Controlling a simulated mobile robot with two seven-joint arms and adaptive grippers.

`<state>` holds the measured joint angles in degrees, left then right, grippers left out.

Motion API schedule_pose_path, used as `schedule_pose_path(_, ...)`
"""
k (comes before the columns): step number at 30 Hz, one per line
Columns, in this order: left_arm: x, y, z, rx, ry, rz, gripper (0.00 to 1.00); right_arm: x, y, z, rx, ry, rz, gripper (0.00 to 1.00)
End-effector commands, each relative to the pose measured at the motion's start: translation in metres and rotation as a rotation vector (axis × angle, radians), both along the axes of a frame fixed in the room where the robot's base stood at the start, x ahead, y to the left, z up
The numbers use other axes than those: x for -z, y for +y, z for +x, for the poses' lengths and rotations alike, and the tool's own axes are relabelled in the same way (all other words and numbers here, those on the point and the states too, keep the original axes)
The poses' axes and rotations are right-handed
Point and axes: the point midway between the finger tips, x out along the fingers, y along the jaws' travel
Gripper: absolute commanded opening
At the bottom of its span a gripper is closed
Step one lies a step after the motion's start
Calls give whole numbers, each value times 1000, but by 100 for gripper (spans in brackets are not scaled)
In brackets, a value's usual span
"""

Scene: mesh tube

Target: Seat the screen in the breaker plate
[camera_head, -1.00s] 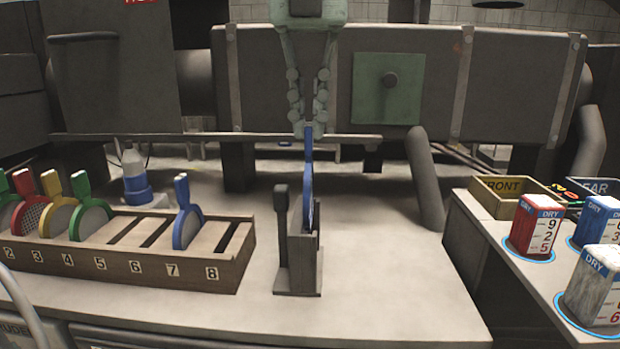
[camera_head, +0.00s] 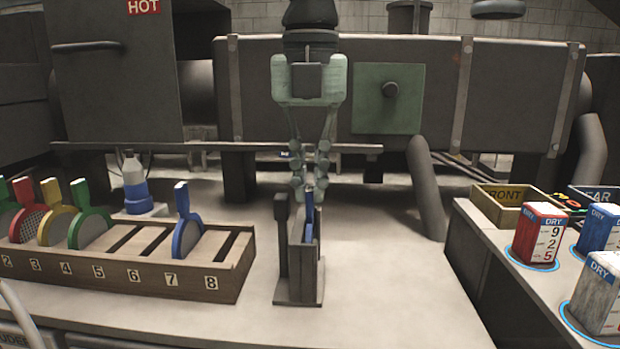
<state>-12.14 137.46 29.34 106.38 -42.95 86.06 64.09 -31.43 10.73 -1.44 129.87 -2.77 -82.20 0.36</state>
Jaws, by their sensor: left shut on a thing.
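A blue-rimmed screen (camera_head: 309,222) is seen edge-on in the slot of the dark upright breaker plate holder (camera_head: 294,262) at the middle of the bench. My left gripper (camera_head: 309,193) points down and is shut on the blue tab at the top of this screen. Most of the screen is hidden between the holder's walls, so I cannot tell whether it touches the bottom. My right gripper is not in view.
A numbered wooden rack (camera_head: 120,279) at left holds several coloured screens, with a blue one (camera_head: 187,230) near slot 7. A spray bottle (camera_head: 136,185) stands behind it. Bench right of the holder is clear.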

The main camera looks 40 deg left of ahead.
Motion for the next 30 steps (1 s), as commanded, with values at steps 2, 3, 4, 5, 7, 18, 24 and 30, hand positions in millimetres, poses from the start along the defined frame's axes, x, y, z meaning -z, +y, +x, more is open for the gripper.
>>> schedule_pose_path(2, 1, 0, 0, 0, 0, 0, 10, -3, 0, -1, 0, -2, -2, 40)
schedule_pose_path(3, 1, 0, 0, 0, 0, 0, 15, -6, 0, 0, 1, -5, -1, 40)
schedule_pose_path(4, 1, 0, 0, 0, 0, 0, 16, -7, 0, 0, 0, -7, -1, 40)
schedule_pose_path(5, 1, 0, 0, 0, 0, 0, 16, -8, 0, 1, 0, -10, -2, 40)
schedule_pose_path(7, 1, 0, 0, 0, 0, 0, 16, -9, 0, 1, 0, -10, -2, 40)
schedule_pose_path(18, -17, 0, 1, -2, -2, 1, 16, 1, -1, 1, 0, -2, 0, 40)
schedule_pose_path(24, -62, 0, 1, -1, -4, 3, 16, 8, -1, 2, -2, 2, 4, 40)
schedule_pose_path(30, -101, 0, 1, -1, -3, 2, 16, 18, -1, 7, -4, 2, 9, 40)
